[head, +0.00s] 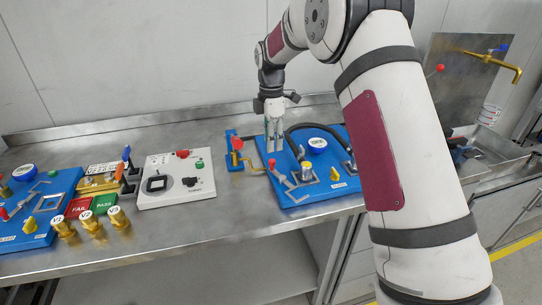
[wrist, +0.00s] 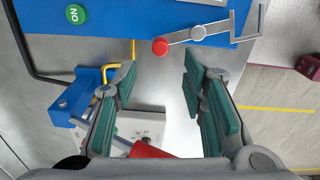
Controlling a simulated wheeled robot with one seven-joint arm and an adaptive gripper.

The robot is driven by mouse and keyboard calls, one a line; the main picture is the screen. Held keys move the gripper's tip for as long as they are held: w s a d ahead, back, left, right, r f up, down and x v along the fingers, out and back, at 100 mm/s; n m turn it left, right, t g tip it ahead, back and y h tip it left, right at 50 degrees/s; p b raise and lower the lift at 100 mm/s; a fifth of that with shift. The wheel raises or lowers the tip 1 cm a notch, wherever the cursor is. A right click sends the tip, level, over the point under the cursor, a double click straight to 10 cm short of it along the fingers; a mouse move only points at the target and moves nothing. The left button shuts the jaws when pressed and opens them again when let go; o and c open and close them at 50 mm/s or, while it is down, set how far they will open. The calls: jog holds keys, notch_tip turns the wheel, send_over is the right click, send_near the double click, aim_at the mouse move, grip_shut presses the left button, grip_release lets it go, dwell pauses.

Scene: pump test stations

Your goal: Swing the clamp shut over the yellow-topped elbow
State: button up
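The yellow-topped elbow (head: 307,167) sits upright on the right-hand blue board (head: 325,190) in the head view; the wrist view does not show it. The clamp (head: 283,178) lies to its left, swung away from the elbow, with a red knob (head: 272,162) at its end. My gripper (head: 273,147) is above the board's left part, near the knob. In the wrist view my gripper (wrist: 160,72) is open and empty, its green pads apart, with the knob just beyond the fingertips.
A black hose (head: 295,130) arches behind the elbow. A blue stand with a red ball (head: 237,143) and brass pipe is left of the board. A white control box (head: 176,180), brass valves (head: 92,222) and another blue board (head: 38,210) stand farther left. Bare bench lies in front.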

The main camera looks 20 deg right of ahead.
aim_at(271, 160)
notch_tip(271, 160, down, 7)
jog(key=shift+r+p, duration=0.1)
jog(key=shift+p, duration=0.25)
grip_shut()
